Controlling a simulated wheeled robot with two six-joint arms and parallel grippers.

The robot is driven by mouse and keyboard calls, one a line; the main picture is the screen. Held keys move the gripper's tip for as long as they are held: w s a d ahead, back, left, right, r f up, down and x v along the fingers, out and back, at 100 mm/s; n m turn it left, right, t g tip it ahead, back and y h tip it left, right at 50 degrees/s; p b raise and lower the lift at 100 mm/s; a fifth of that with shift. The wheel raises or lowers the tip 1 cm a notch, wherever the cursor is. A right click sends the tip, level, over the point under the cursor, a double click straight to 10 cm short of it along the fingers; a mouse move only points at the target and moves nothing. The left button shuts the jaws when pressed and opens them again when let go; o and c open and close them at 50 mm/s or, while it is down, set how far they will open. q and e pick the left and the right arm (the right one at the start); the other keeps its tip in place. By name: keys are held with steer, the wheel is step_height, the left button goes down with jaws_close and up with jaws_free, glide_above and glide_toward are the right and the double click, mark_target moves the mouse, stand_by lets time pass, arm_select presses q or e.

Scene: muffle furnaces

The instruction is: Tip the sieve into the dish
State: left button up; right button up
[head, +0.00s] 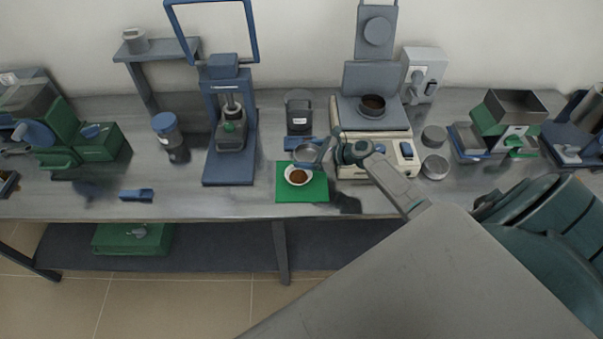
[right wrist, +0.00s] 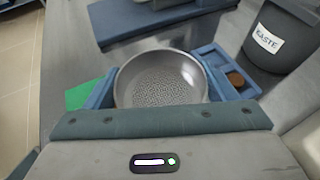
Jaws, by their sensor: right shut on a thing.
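The sieve (head: 307,153) is a round grey metal pan with a perforated floor. In the right wrist view the sieve (right wrist: 162,82) lies between the two blue fingers of my right gripper (right wrist: 160,92), which is shut on it. Its mesh shows bare, with no clear load on it. In the head view my right gripper (head: 328,150) holds it above and just behind the dish. The dish (head: 298,183) is small, white and round, with brown powder (head: 298,176) in it. It stands on a green mat (head: 288,196). My left gripper is out of view.
A black waste bin (head: 299,113) stands behind the sieve, with a blue tray (head: 292,143) in front of it. A blue press (head: 228,130) is to the left. A cream-based device (head: 376,142) stands close on the right.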

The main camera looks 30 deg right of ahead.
steer(key=shift+f, duration=0.15)
step_height(320, 180, up, 5)
steer(key=p, duration=0.5)
steer(key=shift+a, duration=0.1)
stand_by(0.3)
